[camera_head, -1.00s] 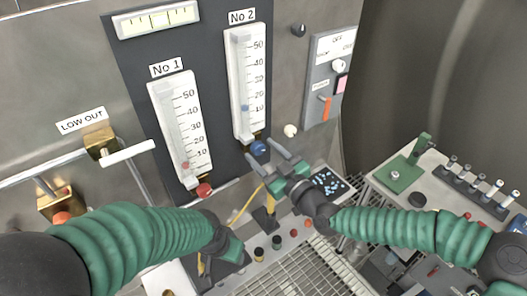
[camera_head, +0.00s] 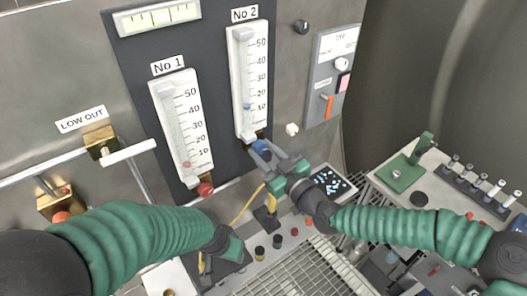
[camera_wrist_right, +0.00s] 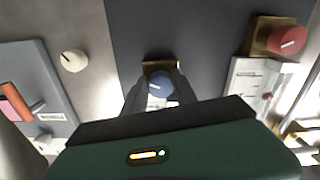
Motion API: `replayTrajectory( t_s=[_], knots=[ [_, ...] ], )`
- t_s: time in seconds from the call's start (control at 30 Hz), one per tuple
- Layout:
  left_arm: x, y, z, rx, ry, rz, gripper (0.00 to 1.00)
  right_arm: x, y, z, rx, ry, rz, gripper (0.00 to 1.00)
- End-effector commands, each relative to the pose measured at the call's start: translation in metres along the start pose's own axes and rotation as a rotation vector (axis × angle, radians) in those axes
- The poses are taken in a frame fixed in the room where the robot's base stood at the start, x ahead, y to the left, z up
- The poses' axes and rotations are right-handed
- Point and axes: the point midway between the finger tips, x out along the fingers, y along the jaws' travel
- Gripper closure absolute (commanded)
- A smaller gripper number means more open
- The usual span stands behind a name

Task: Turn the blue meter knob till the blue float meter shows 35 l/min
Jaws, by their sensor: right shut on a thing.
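The blue meter knob (camera_head: 260,146) sits below the No 2 float meter (camera_head: 250,80); it also shows in the right wrist view (camera_wrist_right: 159,84). My right gripper (camera_head: 268,157) has its fingers around the blue knob and is shut on it. The blue float (camera_head: 246,106) stands near the 10 mark of the No 2 scale. The No 1 meter (camera_head: 182,130) has a red float (camera_head: 187,164) low on its scale and a red knob (camera_head: 205,189) below. My left gripper (camera_head: 230,246) hangs low at the left; its fingers are hard to make out.
A white knob (camera_head: 292,129) and a grey switch panel (camera_head: 331,75) are right of the No 2 meter. A LOW OUT valve with a white handle (camera_head: 127,153) is at the left. A bench with a green bracket (camera_head: 405,172) stands at the right.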

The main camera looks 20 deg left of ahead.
Motion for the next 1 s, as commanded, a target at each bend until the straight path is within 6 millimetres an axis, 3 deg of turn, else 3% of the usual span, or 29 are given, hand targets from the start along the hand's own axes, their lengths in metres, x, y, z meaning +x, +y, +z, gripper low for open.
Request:
replayTrajectory(
  t_s=[0.27,1.0],
  knots=[
    [0.005,0.0,0.001,0.0,0.0,0.0,0.44,0.0,-0.001,0.002,0.165,-0.003,-0.001,1.0],
    [0.014,0.0,0.003,0.0,0.0,0.0,0.44,-0.001,-0.002,0.001,0.842,-0.003,0.002,1.0]
  ],
)
